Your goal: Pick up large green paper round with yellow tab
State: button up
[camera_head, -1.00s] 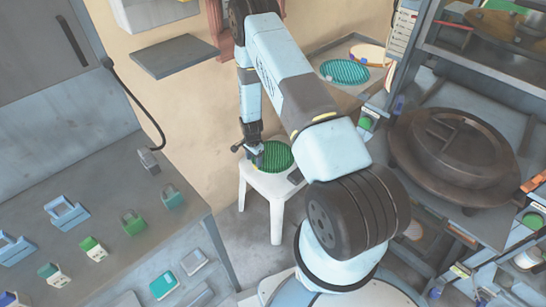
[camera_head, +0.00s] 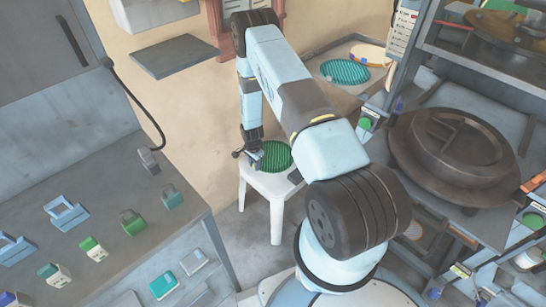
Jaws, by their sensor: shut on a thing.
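A large green ribbed round (camera_head: 274,156) lies on the white stool (camera_head: 268,183) against the wall. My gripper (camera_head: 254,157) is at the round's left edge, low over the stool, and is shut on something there. The fingertips and the tab are too small and partly hidden to make out. Another green-teal ribbed round (camera_head: 345,72) lies on the shelf behind, to the right of my arm, with a small blue piece by its edge.
A yellow-rimmed round (camera_head: 369,54) lies on the same back shelf. The workbench (camera_head: 150,235) on the left holds several small green and blue blocks. A heavy dark round press (camera_head: 455,150) stands on the right. Bare floor shows around the stool.

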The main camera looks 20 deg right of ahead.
grip_shut()
jog(key=shift+r, duration=0.1)
